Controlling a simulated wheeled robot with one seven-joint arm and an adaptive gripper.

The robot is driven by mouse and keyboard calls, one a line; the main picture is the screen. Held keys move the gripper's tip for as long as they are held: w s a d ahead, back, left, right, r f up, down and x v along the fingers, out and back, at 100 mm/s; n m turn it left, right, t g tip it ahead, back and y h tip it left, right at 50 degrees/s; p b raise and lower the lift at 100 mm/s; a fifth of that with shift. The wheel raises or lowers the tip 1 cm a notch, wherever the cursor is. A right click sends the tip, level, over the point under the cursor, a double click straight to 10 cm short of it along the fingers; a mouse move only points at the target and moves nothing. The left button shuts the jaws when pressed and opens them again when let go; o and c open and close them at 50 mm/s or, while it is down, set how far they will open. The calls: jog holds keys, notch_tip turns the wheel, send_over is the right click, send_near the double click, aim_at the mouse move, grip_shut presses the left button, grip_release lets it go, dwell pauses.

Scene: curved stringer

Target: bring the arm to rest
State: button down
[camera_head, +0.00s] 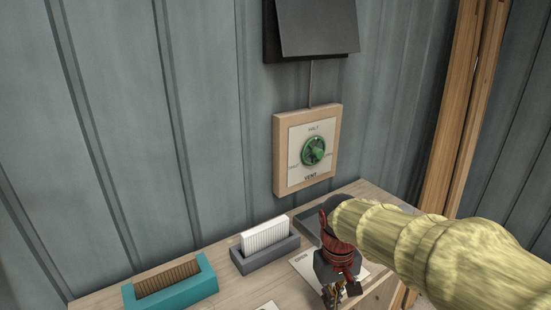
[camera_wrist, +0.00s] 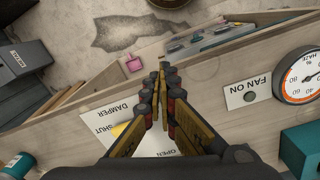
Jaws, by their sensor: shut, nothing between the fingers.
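My gripper (camera_head: 338,294) points down at the end of my pale yellow arm, on the right of the head view. In the wrist view my gripper (camera_wrist: 163,70) has its two fingers together at the tips, with nothing between them. It is over the front part of the wooden bench (camera_head: 228,294), near a white card (camera_head: 303,265) marked OPEN. The wrist view shows this card (camera_wrist: 152,145) behind the fingers, with SHUT and DAMPER lettering. I cannot tell the height of the fingertips above the bench.
A teal holder (camera_head: 172,292) and a grey holder with white slats (camera_head: 265,246) stand on the bench. A green VENT knob (camera_head: 314,151) is on the wall. In the wrist view a round gauge (camera_wrist: 298,78) and a FAN ON card (camera_wrist: 252,90) lie right of the fingers.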

jog(key=s+d+f+m+t+b, duration=0.1)
jog(key=s+d+f+t+b, duration=0.1)
jog(key=s+f+b, duration=0.4)
jog(key=s+d+f+m+t+b, duration=0.1)
jog(key=s+d+f+t+b, duration=0.2)
jog(key=s+f+b, duration=0.4)
jog(key=s+b, duration=0.1)
jog(key=b, duration=0.5)
jog(key=shift+d+m+t+y, duration=0.25)
jog(key=shift+m+t+y, duration=0.05)
jog(key=shift+m+t, duration=0.1)
jog(key=shift+s, duration=0.1)
